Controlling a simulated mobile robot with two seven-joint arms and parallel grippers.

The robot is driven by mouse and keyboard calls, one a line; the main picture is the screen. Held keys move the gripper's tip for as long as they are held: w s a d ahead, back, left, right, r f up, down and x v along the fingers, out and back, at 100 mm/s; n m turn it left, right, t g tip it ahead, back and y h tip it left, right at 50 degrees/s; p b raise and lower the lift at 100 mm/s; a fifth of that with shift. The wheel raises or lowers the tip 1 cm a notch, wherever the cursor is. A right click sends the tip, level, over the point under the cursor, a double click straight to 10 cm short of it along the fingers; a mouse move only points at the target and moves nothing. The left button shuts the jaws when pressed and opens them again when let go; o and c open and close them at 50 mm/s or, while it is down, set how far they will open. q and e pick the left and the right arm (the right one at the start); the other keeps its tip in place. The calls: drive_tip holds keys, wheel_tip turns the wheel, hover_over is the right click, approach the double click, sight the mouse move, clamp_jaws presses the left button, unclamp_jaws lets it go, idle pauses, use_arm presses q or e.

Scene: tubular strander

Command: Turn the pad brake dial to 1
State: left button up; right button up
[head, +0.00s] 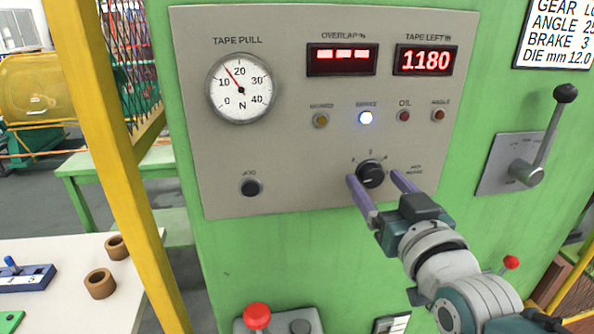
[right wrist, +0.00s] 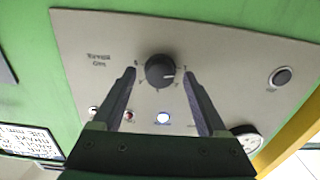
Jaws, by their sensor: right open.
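The pad brake dial (head: 370,173) is a round black knob low on the grey panel, with small marks around it and a label at its right. It also shows in the right wrist view (right wrist: 160,72), where the panel appears upside down. A white line on the knob points toward the left of the panel; the marks are too small to read surely. My right gripper (head: 374,179) is open, with one finger on each side of the dial. In the right wrist view (right wrist: 159,74) gaps show between both fingers and the knob. My left gripper is out of view.
The panel (head: 290,165) carries a tape pull gauge (head: 241,88), two red displays, several lamps with one lit blue (head: 366,118), and a black jog button (head: 251,187). A lever (head: 545,135) stands at the right.

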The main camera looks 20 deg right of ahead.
drive_tip(key=v, duration=0.9)
drive_tip(key=shift+s, duration=0.3)
